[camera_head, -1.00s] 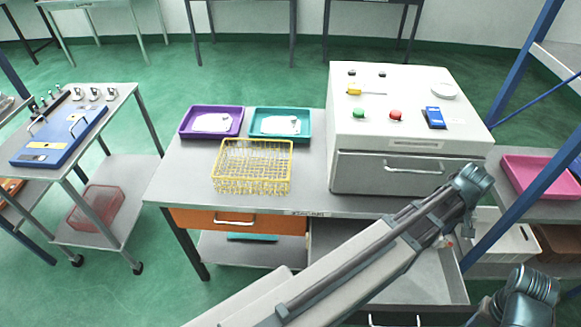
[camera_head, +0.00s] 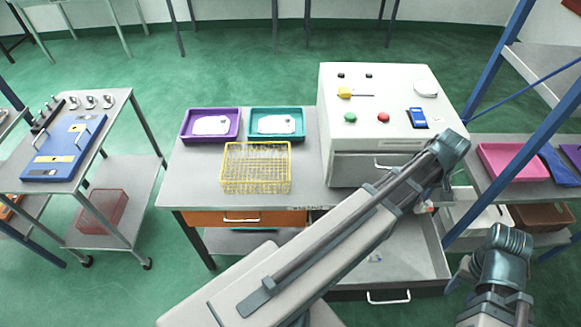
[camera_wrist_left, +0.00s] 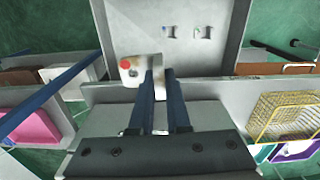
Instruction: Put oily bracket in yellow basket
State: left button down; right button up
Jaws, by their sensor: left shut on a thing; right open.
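The yellow wire basket (camera_head: 256,186) stands near the front of the grey table, with nothing visible inside. It also shows at the right of the left wrist view (camera_wrist_left: 285,116). My left gripper (camera_wrist_left: 159,82) is shut on a pale bracket (camera_wrist_left: 134,72) with brownish stains and a red round part. In the head view a small piece of the bracket (camera_head: 428,207) shows below my left arm's bend, above the open drawer and right of the basket. The left gripper itself is mostly hidden there. My right gripper (camera_head: 462,272) is open at the lower right, away from the basket.
An open grey drawer (camera_head: 425,262) holds small metal parts (camera_wrist_left: 203,32). Purple (camera_head: 183,126) and teal (camera_head: 251,125) trays stand behind the basket. A white machine (camera_head: 340,135) stands to its right. A blue rack post (camera_head: 520,150) is near my arms.

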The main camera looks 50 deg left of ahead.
aim_at(259, 174)
jog(key=k+j, duration=0.15)
jog(key=j, duration=0.2)
jog(key=k+j, duration=0.15)
jog(key=j, duration=0.15)
jog(key=k+j+u, duration=0.1)
jog(key=j, duration=0.25)
jog(key=k+j, duration=0.1)
jog(key=j, duration=0.7)
jog(key=k+j+u, duration=0.1)
jog(key=j, duration=0.75)
